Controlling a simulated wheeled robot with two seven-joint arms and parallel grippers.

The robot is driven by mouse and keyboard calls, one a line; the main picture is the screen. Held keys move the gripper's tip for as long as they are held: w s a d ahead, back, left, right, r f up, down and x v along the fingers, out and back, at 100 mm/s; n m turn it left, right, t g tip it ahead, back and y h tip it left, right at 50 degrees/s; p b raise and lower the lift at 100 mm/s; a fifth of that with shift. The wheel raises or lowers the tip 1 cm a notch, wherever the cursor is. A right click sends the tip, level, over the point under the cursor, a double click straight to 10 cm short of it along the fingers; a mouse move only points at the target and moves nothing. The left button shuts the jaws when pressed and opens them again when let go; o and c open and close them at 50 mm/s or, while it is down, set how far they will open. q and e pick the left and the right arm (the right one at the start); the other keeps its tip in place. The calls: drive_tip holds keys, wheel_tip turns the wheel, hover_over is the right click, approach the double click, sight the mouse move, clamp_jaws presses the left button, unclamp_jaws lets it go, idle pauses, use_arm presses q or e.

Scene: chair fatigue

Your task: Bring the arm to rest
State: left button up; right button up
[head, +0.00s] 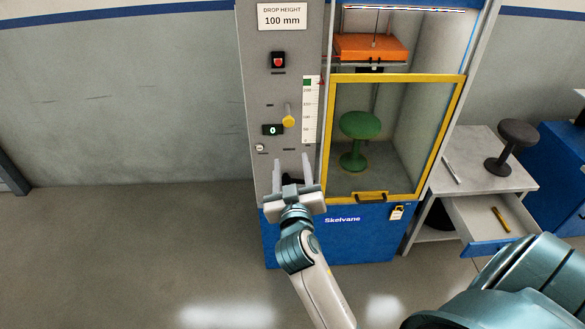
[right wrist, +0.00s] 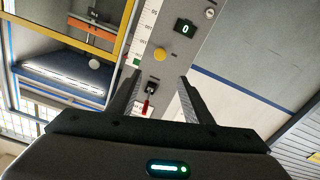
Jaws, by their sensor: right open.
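My right gripper (head: 291,163) is in front of the lower part of the grey control panel (head: 255,100), with its fingers pointing up and apart. It is open, with nothing visible between its fingers. In the right wrist view its fingers (right wrist: 158,80) frame a red switch (right wrist: 148,104) on a black box, seen beyond them; I see no contact. The red switch also shows high on the panel in the head view (head: 278,61). A yellow knob (head: 289,121) sits above the gripper, beside a counter (head: 272,130) reading 0. My left gripper is not in view.
A yellow-framed door (head: 323,140) covers the cabinet with a green stool (head: 359,127) below an orange block (head: 371,47). At the right, a table (head: 465,160) holds a dark stool (head: 518,132); its drawer (head: 480,218) is open. The floor at left is clear.

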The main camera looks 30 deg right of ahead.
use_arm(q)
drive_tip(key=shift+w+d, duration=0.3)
use_arm(e)
drive_tip(key=shift+f, duration=0.1)
